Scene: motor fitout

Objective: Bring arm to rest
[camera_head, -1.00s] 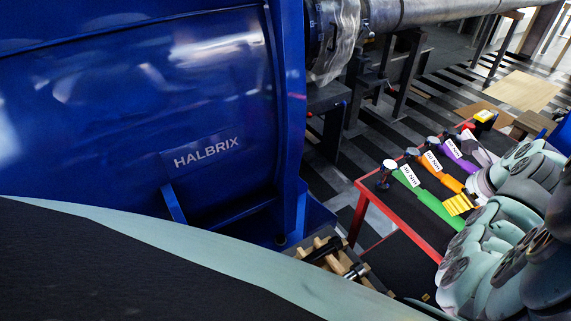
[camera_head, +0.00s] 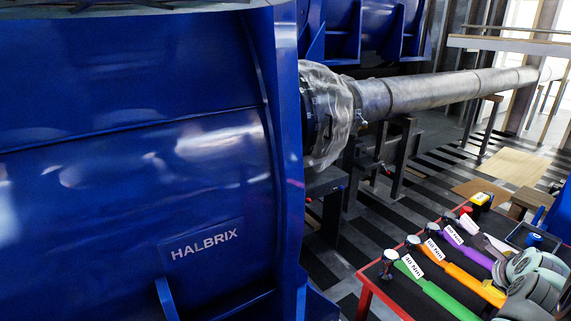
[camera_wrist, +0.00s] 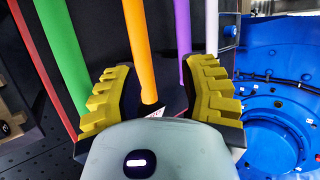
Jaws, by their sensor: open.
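My gripper (camera_wrist: 163,95) shows in the wrist view with its two yellow ridged fingers spread apart and nothing between them in grip. The orange torque wrench handle (camera_wrist: 139,45) runs behind the gap between the fingers; I cannot tell how far below them it is. The green handle (camera_wrist: 62,50) is left of the fingers and the purple handle (camera_wrist: 183,28) passes near the right finger. In the head view, my arm is folded at the lower right, over the near side of the tool table, and its fingers are not clearly seen there.
The red-edged table (camera_head: 366,283) holds green (camera_head: 430,290), orange (camera_head: 462,275) and purple (camera_head: 470,249) wrenches, and a yellow-black item (camera_head: 482,200). A large blue motor (camera_head: 130,150) fills the left. A grey shaft (camera_head: 440,90) extends right. Striped floor lies behind the table.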

